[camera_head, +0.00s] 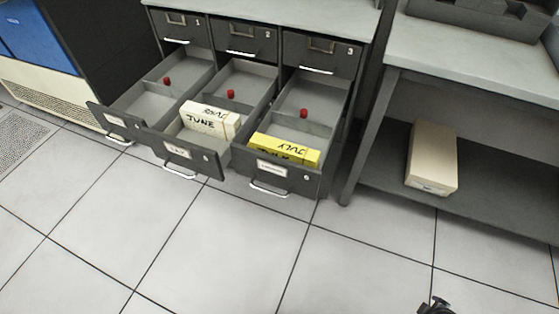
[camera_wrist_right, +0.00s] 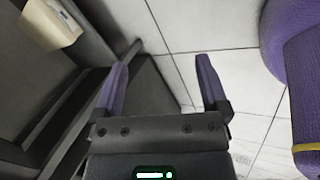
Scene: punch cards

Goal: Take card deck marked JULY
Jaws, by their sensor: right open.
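The yellow card deck marked JULY (camera_head: 284,150) lies in the open right drawer (camera_head: 275,182), near its front. Its top and front side show in the head view. A cream deck marked JUNE (camera_head: 209,120) sits in the open middle drawer, left of it. My right gripper (camera_wrist_right: 161,75) is open and empty in the right wrist view, above the floor and beside grey furniture. In the head view only a small dark part, likely of my right arm, shows at the bottom edge, far from the JULY deck. My left gripper is not in view.
The open left drawer (camera_head: 115,121) holds no deck. Red knobs (camera_head: 304,113) stand inside the drawers. A grey table (camera_head: 470,60) stands at right, with a cream box (camera_head: 432,158) on its lower shelf. The tiled floor in front is clear.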

